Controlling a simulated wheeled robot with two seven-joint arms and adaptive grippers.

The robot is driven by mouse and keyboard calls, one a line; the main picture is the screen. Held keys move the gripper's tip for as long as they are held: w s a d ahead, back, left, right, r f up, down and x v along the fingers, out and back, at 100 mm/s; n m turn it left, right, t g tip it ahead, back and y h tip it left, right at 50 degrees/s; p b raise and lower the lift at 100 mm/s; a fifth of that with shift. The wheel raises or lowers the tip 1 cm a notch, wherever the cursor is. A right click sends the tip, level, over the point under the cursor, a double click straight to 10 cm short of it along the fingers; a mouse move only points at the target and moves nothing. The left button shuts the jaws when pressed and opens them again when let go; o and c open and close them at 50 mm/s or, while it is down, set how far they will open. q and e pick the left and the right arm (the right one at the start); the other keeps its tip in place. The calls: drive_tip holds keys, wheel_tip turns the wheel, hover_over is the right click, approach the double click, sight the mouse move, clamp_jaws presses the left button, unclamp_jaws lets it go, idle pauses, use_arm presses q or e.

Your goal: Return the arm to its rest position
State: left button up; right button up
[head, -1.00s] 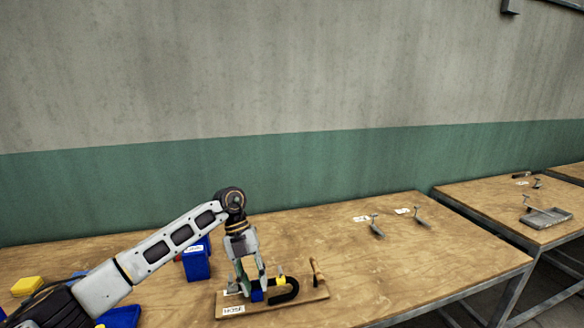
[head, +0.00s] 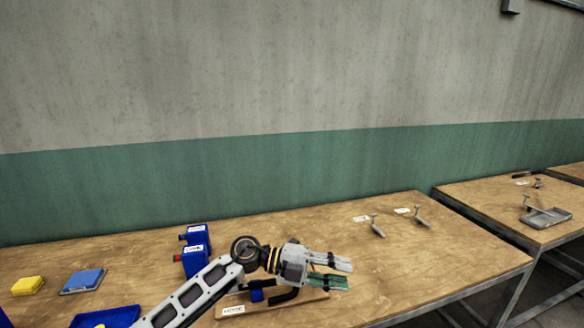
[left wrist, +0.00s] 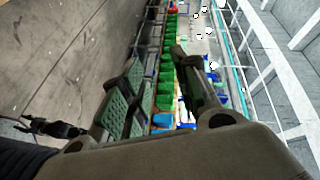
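My left gripper (head: 345,274) is level, its fingers pointing right above the press fixture. The fingers are apart with nothing between them, and the left wrist view also shows them spread and empty (left wrist: 155,85). Below, the press fixture's wooden board (head: 312,305) lies on the table with a white label, a black curved part and a blue block (head: 257,296). My gripper and forearm hide part of it. A dark jointed shape at the left of the left wrist view (left wrist: 52,128) looks like my right gripper, too small to read its state.
Two blue labelled boxes (head: 195,262) stand behind my forearm. A yellow block (head: 27,285), a blue square item (head: 83,281) and a blue tray (head: 105,318) lie at the left. Small metal pieces (head: 376,226) stand at the table's back right. The table's right front is bare.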

use_arm(q)
drive_tip(key=w+a+r+n+t+h, duration=0.1)
drive_tip(key=w+a+r+n+t, duration=0.55)
drive_tip(key=n+t, duration=0.95)
drive_tip(key=s+a+f+n+t+y, duration=0.2)
drive_tip(key=a+f+n+y, duration=1.3)
drive_tip(key=a, duration=0.4)
drive_tip(key=s+a+f+g+y, duration=0.1)
drive_tip(key=s+a+f+g, duration=0.25)
drive_tip(key=s+f, duration=0.35)
drive_tip(key=s+a+f+n+g, duration=0.1)
drive_tip(key=s+a+f+g, duration=0.1)
drive_tip(key=s+f+g, duration=0.5)
drive_tip(key=s+a+f+g+y, duration=0.15)
drive_tip(key=s+f, duration=0.25)
drive_tip(key=s, duration=0.7)
wheel_tip(320, 180, down, 33)
drive_tip(key=s+g, duration=0.1)
drive_tip(key=s, duration=0.2)
drive_tip(key=s+a+f, duration=0.2)
drive_tip(key=s+f, duration=0.7)
drive_tip(key=s, duration=0.1)
drive_tip(key=s+a+f+g, duration=0.1)
drive_tip(key=s+a+f, duration=0.1)
drive_tip(key=s+f, duration=0.8)
drive_tip(key=shift+s+a+g, duration=0.3)
drive_tip(key=shift+s+a, duration=0.05)
drive_tip(key=shift+s, duration=0.45)
